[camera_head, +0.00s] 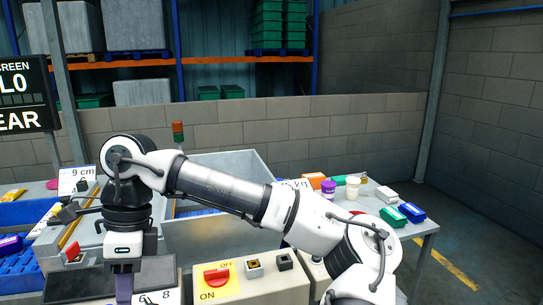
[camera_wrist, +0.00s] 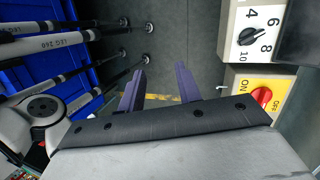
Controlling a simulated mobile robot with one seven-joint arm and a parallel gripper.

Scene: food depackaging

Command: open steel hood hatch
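A large grey steel box (camera_head: 215,236) with raised walls stands behind my arm in the head view. I cannot tell for sure which part is the hood hatch; my arm hides part of the box. My gripper (camera_head: 123,287) points down at the lower left, in front of a dark panel (camera_head: 70,279). In the wrist view its two purple fingers (camera_wrist: 158,87) are apart, with nothing between them. A red rotary switch on a yellow plate (camera_head: 216,279) is right of my gripper; it also shows in the wrist view (camera_wrist: 262,97).
A black dial (camera_wrist: 248,36) sits beside the switch. Blue crates (camera_head: 15,268) stand at the left. Cups, boxes and green and blue packs (camera_head: 411,212) lie on the right table. A signal light (camera_head: 178,132) stands behind. The floor at the right is clear.

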